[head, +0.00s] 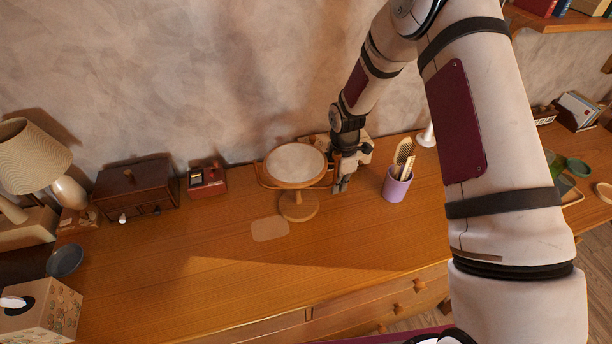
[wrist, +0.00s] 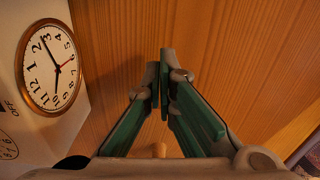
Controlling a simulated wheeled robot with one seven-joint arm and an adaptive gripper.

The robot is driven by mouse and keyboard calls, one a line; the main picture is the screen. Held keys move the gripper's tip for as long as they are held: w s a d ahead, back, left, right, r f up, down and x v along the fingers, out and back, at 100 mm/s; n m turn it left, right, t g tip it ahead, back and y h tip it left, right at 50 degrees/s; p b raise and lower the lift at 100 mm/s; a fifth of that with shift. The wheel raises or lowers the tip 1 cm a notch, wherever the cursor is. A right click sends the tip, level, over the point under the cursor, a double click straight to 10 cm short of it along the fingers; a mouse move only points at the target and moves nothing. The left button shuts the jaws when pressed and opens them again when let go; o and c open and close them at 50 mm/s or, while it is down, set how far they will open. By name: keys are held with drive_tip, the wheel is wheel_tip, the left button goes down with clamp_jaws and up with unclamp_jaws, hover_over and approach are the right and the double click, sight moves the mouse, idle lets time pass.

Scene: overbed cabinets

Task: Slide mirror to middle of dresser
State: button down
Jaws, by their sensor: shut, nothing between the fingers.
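The mirror (head: 296,163) is round and pale with a wooden frame, on a round wooden foot (head: 299,207) on the dresser top (head: 220,285). A lighter rounded patch (head: 270,229) lies flat in front and to the left of the foot. My gripper (head: 341,186) points down just right of the mirror, close to its frame; I cannot tell whether they touch. In the wrist view my gripper (wrist: 160,85) has its green-padded fingers together, with nothing between them, over bare wood. The mirror is not clearly identifiable there.
A purple cup with brushes (head: 397,187) stands right of my gripper. A small red box (head: 207,179), a dark wooden chest (head: 135,191) and a lamp (head: 34,156) stand to the left. A round clock face (wrist: 51,67) shows at the wrist view's left. The dresser's front middle is clear.

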drive_tip(key=shift+s+a, duration=0.2)
drive_tip(key=shift+a, duration=0.3)
drive_tip(key=shift+s+a, duration=0.15)
drive_tip(key=shift+a, duration=0.3)
drive_tip(key=shift+a+f, duration=0.1)
drive_tip(key=shift+s+a, duration=0.2)
drive_tip(key=shift+a, duration=0.6)
drive_tip(key=shift+s+a, duration=0.15)
drive_tip(key=shift+a, duration=0.65)
drive_tip(key=shift+w+d+b, duration=0.2)
drive_tip(key=shift+d, duration=0.6)
drive_tip(key=shift+w+d+b, duration=0.15)
drive_tip(key=shift+w+d, duration=0.05)
drive_tip(key=shift+d, duration=0.55)
drive_tip(key=shift+w+d+r+p, duration=0.1)
drive_tip(key=shift+w+d+r, duration=0.05)
drive_tip(key=shift+d+r, duration=0.6)
drive_tip(key=shift+w+d+r+p, duration=0.2)
drive_tip(key=shift+d+r, duration=0.35)
drive_tip(key=shift+r, duration=0.45)
drive_tip(key=shift+w+d+r+p, duration=0.1)
drive_tip(key=shift+w+d+r, duration=0.05)
drive_tip(key=shift+d+r, duration=0.6)
drive_tip(key=shift+a, duration=0.1)
